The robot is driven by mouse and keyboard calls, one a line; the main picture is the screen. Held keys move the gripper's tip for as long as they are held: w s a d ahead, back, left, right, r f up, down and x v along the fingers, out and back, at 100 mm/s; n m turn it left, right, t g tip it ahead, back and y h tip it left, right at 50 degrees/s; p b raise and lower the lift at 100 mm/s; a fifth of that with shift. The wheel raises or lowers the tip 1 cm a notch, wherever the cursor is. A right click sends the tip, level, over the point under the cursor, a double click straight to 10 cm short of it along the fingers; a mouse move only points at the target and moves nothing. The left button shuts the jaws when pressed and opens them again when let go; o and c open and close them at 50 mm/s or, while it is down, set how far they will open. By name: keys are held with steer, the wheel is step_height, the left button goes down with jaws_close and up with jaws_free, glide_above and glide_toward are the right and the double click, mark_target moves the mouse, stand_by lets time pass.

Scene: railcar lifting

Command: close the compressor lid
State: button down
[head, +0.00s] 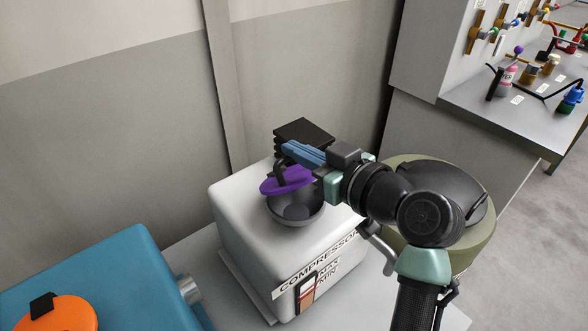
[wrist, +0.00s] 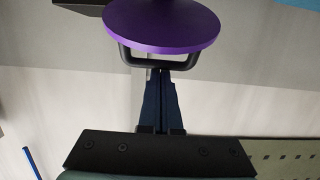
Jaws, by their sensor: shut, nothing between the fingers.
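The white compressor (head: 250,232) stands in the middle of the head view, with a dark grey round bowl-like opening (head: 297,212) in its top. Its purple round lid (head: 287,181) is raised at the back of the opening, which shows uncovered in front. The lid also shows in the wrist view (wrist: 165,22), with a black loop handle (wrist: 125,55) on its near side. My gripper (head: 288,147) is shut with nothing held. In the wrist view its blue fingertips (wrist: 160,73) are right at the handle bar; whether they touch it I cannot tell.
A black ribbed block (head: 304,131) stands behind the lid, near the wall. A blue machine with an orange cap (head: 62,314) is at lower left. An olive round container (head: 482,240) stands right of the compressor. A bench with bottles (head: 500,110) is at upper right.

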mark_target(310, 180)
steer(key=s+f+t+b, duration=0.1)
steer(key=b, duration=0.2)
steer(key=d+f+t+y+b, duration=0.1)
steer(key=b, duration=0.2)
steer(key=s+f+t+y+b, duration=0.1)
steer(key=f+b, duration=0.1)
steer(key=b, duration=0.2)
steer(key=shift+s+d, duration=0.35)
steer(key=shift+d, duration=0.05)
steer(key=b, duration=0.2)
steer(key=s+d+f+b, duration=0.1)
steer(key=shift+f+b, duration=0.3)
steer(key=shift+b, duration=0.05)
steer(key=shift+s+f, duration=0.1)
steer(key=shift+f, duration=0.1)
